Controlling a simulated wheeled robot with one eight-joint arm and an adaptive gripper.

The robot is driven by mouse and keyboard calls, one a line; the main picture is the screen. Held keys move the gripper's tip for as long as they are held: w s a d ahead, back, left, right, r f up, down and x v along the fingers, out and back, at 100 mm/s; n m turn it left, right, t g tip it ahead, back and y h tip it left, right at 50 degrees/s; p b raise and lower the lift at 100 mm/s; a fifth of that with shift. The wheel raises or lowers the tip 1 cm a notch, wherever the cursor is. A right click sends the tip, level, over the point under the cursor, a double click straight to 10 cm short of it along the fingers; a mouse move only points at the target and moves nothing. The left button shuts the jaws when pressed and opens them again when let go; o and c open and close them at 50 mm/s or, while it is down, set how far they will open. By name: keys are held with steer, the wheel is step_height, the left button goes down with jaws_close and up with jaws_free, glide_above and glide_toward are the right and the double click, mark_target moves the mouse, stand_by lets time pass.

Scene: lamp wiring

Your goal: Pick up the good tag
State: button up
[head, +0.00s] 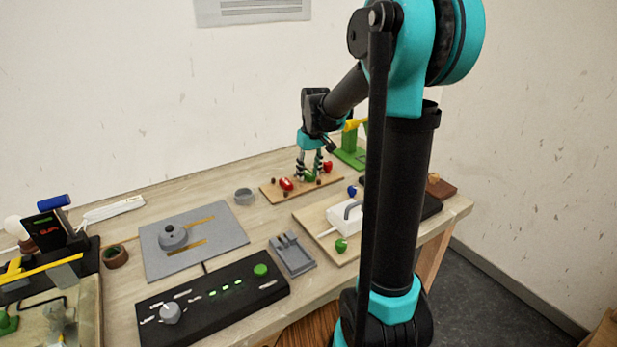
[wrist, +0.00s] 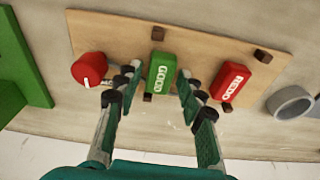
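The good tag is a green block with white "GOOD" lettering, standing out in the wrist view (wrist: 161,73) in the middle of a wooden board (wrist: 200,48). It also shows in the head view (head: 310,178), partly behind the fingers. My gripper (wrist: 157,85) is open, with one finger on each side of the good tag and a visible gap to it on both sides. In the head view my gripper (head: 310,170) points down over the board at the back of the bench.
A red "REDO" tag (wrist: 231,81) sits right of the good tag, and a round red piece (wrist: 88,68) sits left, close to the fingers. Small dark pegs (wrist: 158,34) stand on the board. A grey ring (wrist: 290,102) and a green stand (head: 350,152) are nearby.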

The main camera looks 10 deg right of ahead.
steer(key=c, duration=0.6)
